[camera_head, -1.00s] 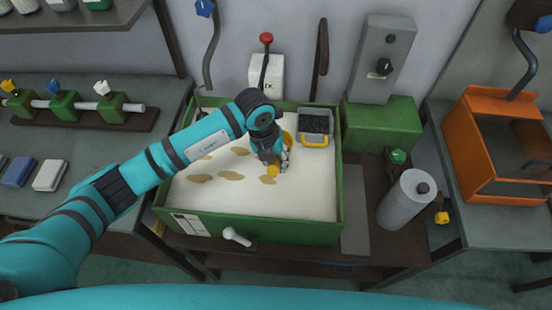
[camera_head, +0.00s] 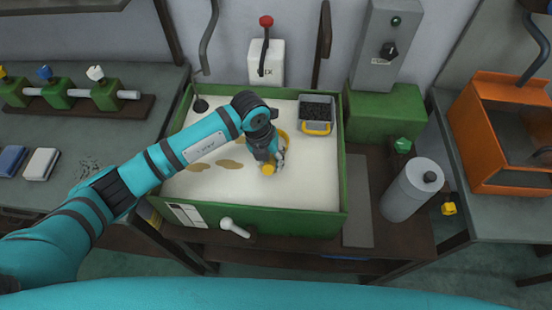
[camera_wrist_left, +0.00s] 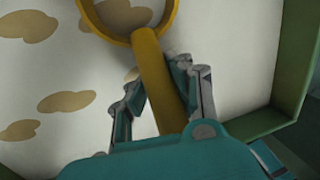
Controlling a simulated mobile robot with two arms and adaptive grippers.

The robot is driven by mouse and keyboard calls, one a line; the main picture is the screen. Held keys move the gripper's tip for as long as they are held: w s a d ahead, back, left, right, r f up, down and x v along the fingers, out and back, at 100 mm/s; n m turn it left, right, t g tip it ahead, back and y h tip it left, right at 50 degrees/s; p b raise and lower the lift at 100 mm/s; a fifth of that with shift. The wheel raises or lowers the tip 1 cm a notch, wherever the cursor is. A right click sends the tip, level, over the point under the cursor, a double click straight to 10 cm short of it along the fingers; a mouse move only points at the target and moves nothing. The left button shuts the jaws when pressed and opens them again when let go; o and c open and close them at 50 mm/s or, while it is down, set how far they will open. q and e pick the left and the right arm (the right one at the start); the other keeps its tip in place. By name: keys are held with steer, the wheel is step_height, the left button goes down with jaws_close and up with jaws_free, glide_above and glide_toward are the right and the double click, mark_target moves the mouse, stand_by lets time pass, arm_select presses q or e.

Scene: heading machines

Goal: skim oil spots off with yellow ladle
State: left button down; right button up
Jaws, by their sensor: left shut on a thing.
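The yellow ladle (camera_wrist_left: 152,75) is held by my left gripper (camera_wrist_left: 160,100), shut on its handle. In the wrist view the ladle's round bowl lies beyond the fingers at the top edge, partly cut off. In the head view the gripper (camera_head: 279,158) is over the middle of the green tank (camera_head: 270,222), and yellow parts of the ladle (camera_head: 268,169) show around it. Tan oil spots (camera_head: 229,164) lie on the tank's pale liquid, left of the gripper. Several spots (camera_wrist_left: 67,101) also show left of the ladle in the wrist view. My right gripper is out of view.
A grey bin with dark contents and a yellow handle (camera_head: 317,128) sits at the tank's back right. A white lever (camera_head: 234,228) is on the tank's front. A grey cylinder (camera_head: 411,192) stands to the right.

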arm_select(q)
steer(key=shift+a, duration=12.25)
steer(key=d+p+v, duration=0.2)
steer(key=p+v, duration=0.6)
steer(key=v, duration=0.3)
steer(key=shift+w+r, duration=0.65)
steer(key=shift+w, duration=0.15)
steer(key=shift+d, duration=0.15)
steer(key=shift+f, duration=0.1)
